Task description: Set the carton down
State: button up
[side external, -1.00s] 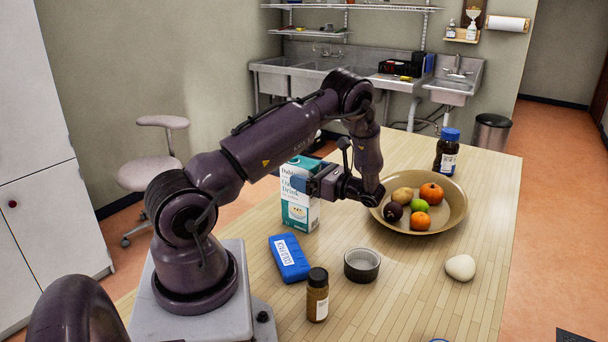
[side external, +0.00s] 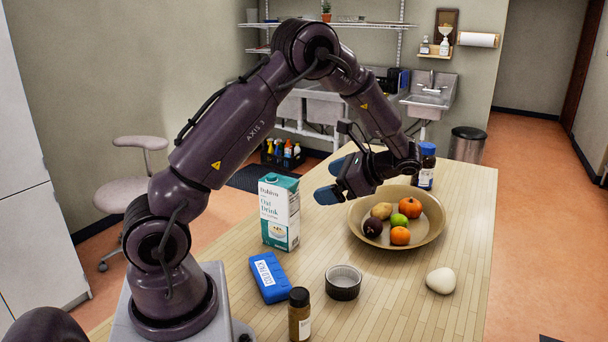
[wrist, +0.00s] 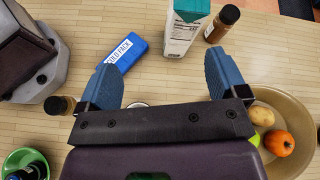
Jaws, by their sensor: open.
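A white and teal oat drink carton (side external: 279,213) stands upright on the wooden table, left of the fruit bowl. My gripper (side external: 335,180) is up in the air to the right of the carton and apart from it, beside the bowl's far left rim. Its blue fingers are spread with nothing between them. In the wrist view the carton (wrist: 187,28) shows at the top, beyond the open fingers (wrist: 160,85).
A wide tan bowl (side external: 434,226) holds several fruits. A blue-capped jar (side external: 425,168) stands behind the bowl.

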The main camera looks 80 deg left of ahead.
jog(key=s+d+r+n+t+h, duration=0.2)
jog(key=s+d+r+t, duration=0.2)
jog(key=d, duration=0.3)
jog(key=s+d+r+n+t+h, duration=0.2)
jog(key=s+d+r+t+h, duration=0.1)
jog(key=d, duration=0.4)
jog(key=s+d+r+n+t+h, duration=0.1)
jog(key=s+d+r+t+h, duration=0.2)
jog(key=s+d+r+t, duration=0.2)
jog(key=d+t, duration=0.2)
jog(key=shift+r+n+t, duration=0.3)
jog(key=shift+r+n, duration=0.1)
